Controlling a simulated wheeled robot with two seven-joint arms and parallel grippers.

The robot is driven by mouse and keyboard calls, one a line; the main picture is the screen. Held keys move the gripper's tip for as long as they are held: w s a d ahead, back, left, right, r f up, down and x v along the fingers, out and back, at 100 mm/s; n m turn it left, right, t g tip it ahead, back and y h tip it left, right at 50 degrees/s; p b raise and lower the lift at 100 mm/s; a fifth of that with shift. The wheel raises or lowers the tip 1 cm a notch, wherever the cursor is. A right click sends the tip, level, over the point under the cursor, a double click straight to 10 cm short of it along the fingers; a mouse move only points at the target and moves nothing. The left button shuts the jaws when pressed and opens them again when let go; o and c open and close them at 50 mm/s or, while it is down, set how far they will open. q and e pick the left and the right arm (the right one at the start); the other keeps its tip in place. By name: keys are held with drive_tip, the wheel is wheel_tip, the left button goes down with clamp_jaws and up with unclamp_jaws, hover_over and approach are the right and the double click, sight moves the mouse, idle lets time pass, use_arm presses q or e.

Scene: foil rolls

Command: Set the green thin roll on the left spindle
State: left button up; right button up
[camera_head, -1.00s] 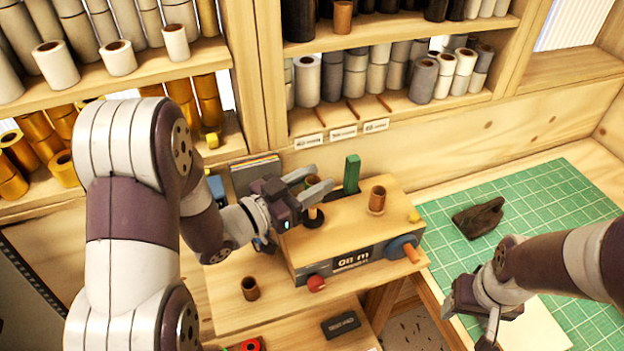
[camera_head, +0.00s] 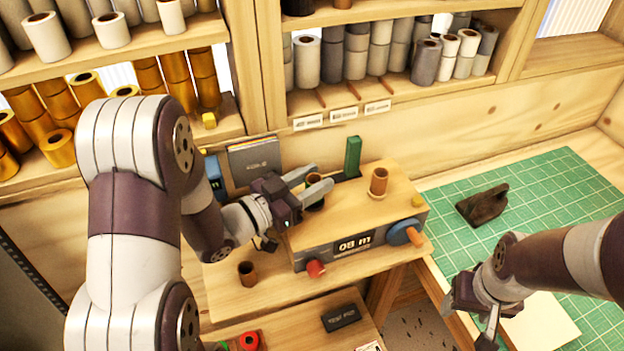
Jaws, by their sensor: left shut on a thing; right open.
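My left gripper (camera_head: 307,184) is shut on a small, dark roll with a brown top (camera_head: 315,203), low at the left of the wooden machine's top. The fingers partly hide it, and I see no green on it. The left spindle is hidden at this spot, so I cannot tell whether the roll is around it. A brown tube (camera_head: 378,182) stands upright at the right of the machine's top. My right gripper (camera_head: 470,318) is open and empty at the mat's near left edge.
The wooden machine (camera_head: 300,240) has a display, a red knob (camera_head: 316,269) and a blue wheel (camera_head: 399,233). A brown tube (camera_head: 247,272) stands at its front left. A dark object (camera_head: 483,205) lies on the green mat (camera_head: 560,190). Shelves of rolls stand behind.

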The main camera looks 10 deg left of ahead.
use_arm(q)
drive_tip(key=o, duration=1.1)
drive_tip(key=r, duration=0.2)
drive_tip(key=d+r, duration=0.1)
drive_tip(key=r, duration=0.1)
drive_tip(key=shift+s+d+r, duration=0.15)
drive_tip(key=shift+s+r, duration=0.05)
drive_tip(key=shift+r, duration=0.2)
drive_tip(key=s+d+r+b, duration=0.1)
drive_tip(key=s+d+r, duration=0.1)
drive_tip(key=d+r, duration=0.4)
drive_tip(key=d, duration=0.4)
drive_tip(key=shift+s, duration=0.35)
drive_tip(key=shift+r, duration=0.1)
